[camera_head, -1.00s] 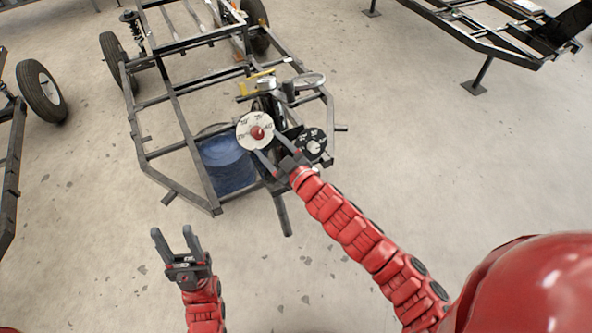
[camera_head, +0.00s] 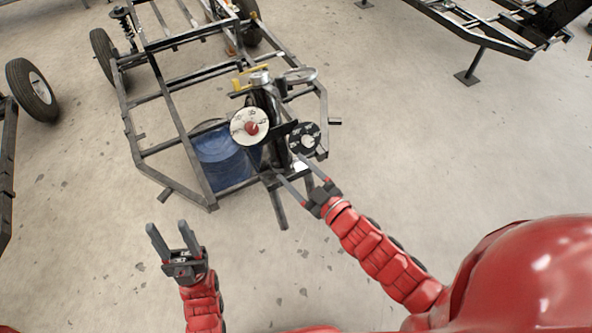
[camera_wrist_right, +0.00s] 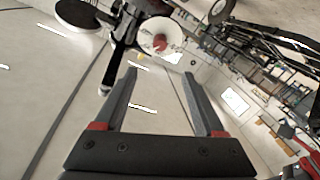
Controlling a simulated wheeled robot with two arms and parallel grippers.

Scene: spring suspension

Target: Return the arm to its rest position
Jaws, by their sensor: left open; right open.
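My right gripper (camera_head: 297,182) is open with nothing between its fingers. In the head view it is just in front of and below the spring tester, overlapping its base in the picture; I cannot tell whether it touches. In the right wrist view its open fingers (camera_wrist_right: 160,100) point towards the white dial with a red centre (camera_wrist_right: 160,40). That white dial (camera_head: 250,127) and a black dial (camera_head: 305,139) are on the front of the device. My left gripper (camera_head: 172,236) is open and empty over bare floor at lower left.
A dark metal vehicle frame (camera_head: 172,88) stands behind, with a blue drum (camera_head: 222,158) beside the device. A tire (camera_head: 33,88) is at the left. Another frame (camera_head: 497,40) stands at upper right. The concrete floor (camera_head: 440,150) is clear between the frames.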

